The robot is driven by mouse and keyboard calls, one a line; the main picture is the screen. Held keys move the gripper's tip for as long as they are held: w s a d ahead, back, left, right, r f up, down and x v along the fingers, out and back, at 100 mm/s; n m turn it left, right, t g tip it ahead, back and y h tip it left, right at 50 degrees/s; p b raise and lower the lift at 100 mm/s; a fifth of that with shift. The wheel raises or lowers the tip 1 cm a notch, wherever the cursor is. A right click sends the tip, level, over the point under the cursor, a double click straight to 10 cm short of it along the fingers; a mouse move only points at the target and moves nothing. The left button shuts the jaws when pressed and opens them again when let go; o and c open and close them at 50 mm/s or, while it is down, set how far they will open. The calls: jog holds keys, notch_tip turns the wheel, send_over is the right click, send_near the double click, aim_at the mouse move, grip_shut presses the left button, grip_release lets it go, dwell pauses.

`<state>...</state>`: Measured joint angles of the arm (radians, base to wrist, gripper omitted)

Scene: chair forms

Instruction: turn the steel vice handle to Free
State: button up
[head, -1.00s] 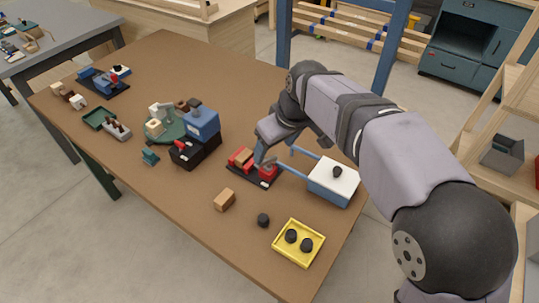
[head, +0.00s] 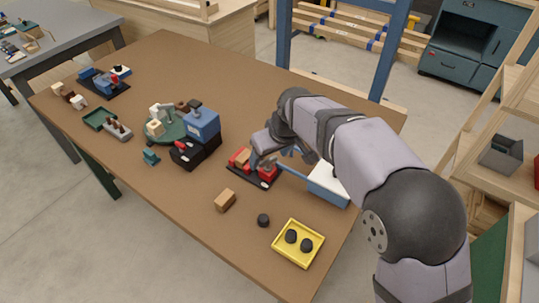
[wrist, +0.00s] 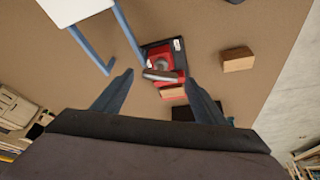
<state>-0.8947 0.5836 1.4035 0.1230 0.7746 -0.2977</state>
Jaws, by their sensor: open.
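The red vice (head: 244,159) stands on a dark base plate on the brown table, with a tan wooden block (wrist: 172,92) between its jaws. In the wrist view the steel vice handle (wrist: 161,75) is a short grey bar lying across the red body. White labels (wrist: 177,45) show on the base plate, too small to read. My gripper (wrist: 159,77) is open, its two fingers apart on either side of the handle in that view. I cannot tell whether they reach its height. In the head view my gripper (head: 266,160) covers part of the vice.
A white-topped blue stand (head: 328,183) is right of the vice, partly behind my arm. A wooden block (head: 225,200), a black knob (head: 263,220) and a yellow tray (head: 277,253) are in front. A blue-and-black machine (head: 202,124) stands to the left.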

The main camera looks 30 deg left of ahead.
jog(key=shift+a+f, duration=0.15)
jog(key=shift+f, duration=0.2)
jog(key=shift+c, duration=0.3)
jog(key=c, duration=1)
